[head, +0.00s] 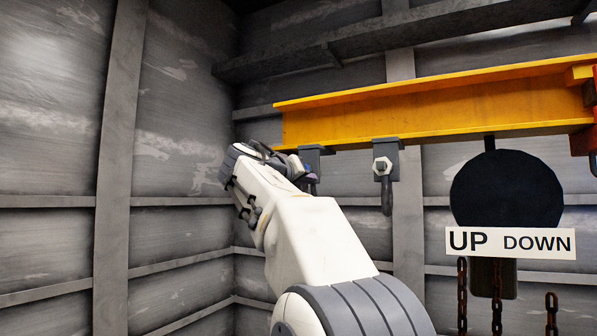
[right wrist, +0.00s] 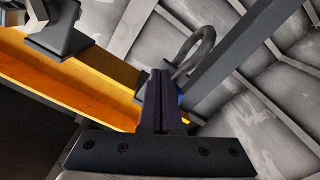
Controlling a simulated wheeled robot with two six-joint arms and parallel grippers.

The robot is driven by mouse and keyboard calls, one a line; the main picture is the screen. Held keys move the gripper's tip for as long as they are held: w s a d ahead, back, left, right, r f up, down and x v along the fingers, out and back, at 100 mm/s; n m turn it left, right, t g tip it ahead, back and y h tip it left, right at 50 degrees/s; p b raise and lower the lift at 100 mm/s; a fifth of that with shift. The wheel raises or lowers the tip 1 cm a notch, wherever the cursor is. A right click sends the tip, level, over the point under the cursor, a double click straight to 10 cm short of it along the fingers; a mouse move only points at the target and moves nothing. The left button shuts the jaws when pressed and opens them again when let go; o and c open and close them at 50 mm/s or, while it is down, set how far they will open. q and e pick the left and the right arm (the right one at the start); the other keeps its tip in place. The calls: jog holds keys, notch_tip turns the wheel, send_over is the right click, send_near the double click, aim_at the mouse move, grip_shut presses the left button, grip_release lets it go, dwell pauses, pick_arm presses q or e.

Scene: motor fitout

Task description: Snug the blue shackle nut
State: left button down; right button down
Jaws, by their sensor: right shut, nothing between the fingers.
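The blue shackle nut (head: 307,168) shows as a small blue patch at the left bracket (head: 316,151) under the yellow beam. In the right wrist view only a sliver of the blue nut (right wrist: 180,98) shows behind my fingers, beside the grey shackle bow (right wrist: 205,45). My right gripper (head: 297,170) is at that bracket in the head view. In the right wrist view its dark fingers (right wrist: 160,74) are shut together with nothing between them, their tips in front of the nut. I cannot tell whether they touch it. My left gripper is out of view.
The yellow beam (head: 430,108) runs across above my right arm. A second bracket with a pale nut (head: 381,167) and a hanging shackle (head: 387,196) is to the right. An UP/DOWN sign (head: 510,242) and rusty chains (head: 496,300) hang at right.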

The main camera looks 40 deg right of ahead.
aim_at(304, 186)
jog(key=shift+w+a+r, duration=0.15)
jog(key=shift+w+r, duration=0.05)
jog(key=shift+w, duration=0.05)
dwell(0.7)
jog(key=shift+w+f, duration=0.1)
jog(key=shift+f, duration=0.05)
jog(key=shift+w+a+f+b, duration=0.25)
jog(key=shift+w+f+b, duration=0.15)
jog(key=shift+w+b, duration=0.25)
jog(key=shift+w+a, duration=0.15)
jog(key=shift+w, duration=0.1)
dwell(0.4)
jog(key=shift+b, duration=0.3)
jog(key=shift+f+b, duration=0.5)
jog(key=b+v, duration=0.2)
jog(key=v, duration=0.4)
